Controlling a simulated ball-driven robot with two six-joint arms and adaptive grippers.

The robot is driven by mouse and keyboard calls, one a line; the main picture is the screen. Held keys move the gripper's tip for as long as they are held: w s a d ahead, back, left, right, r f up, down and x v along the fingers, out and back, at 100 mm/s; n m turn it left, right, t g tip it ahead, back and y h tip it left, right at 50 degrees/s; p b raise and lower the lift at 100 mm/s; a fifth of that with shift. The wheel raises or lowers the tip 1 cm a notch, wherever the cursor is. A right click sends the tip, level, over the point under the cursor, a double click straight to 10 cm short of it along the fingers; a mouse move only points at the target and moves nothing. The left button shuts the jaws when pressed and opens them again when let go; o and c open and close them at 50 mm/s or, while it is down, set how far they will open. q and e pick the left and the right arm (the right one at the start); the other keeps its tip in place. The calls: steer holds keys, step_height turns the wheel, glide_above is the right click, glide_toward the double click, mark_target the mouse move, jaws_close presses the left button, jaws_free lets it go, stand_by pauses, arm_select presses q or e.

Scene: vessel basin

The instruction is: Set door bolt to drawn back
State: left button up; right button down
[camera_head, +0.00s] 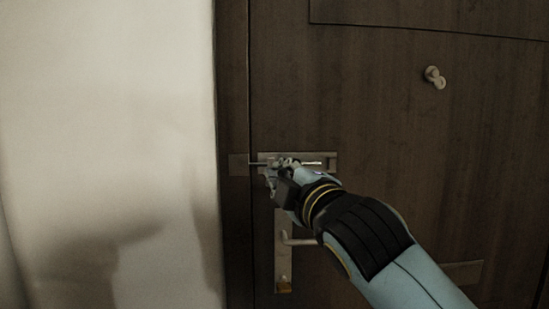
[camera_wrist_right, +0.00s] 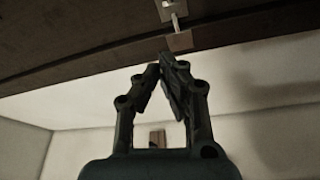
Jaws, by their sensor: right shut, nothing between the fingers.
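The door bolt (camera_head: 318,161) is a metal plate with a sliding rod, set level on the dark door near its left edge. Its rod shows left of my gripper and reaches toward the keeper (camera_head: 238,165) on the door frame. In the right wrist view the bolt (camera_wrist_right: 172,9) and the keeper (camera_wrist_right: 179,41) show at the top, with the rod spanning the gap between them. My right gripper (camera_head: 270,170) is in front of the left part of the bolt, hiding some of it. Its fingertips (camera_wrist_right: 167,66) are together and empty; contact with the bolt cannot be told. My left gripper is out of view.
A lever handle (camera_head: 300,241) on a tall plate sits below the bolt, partly behind my right arm. A small round metal fitting (camera_head: 434,77) is higher up on the door. A pale wall (camera_head: 110,120) fills the left side.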

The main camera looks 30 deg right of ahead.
steer(key=shift+w+a+f, duration=0.1)
steer(key=shift+w, duration=0.05)
steer(key=p+x, duration=0.2)
steer(key=x, duration=0.8)
steer(key=s+d, duration=0.1)
steer(key=s+d+f, duration=0.1)
steer(key=d, duration=0.1)
steer(key=shift+s+d+f+p, duration=0.1)
steer(key=shift+d+p, duration=0.1)
steer(key=shift+p, duration=0.15)
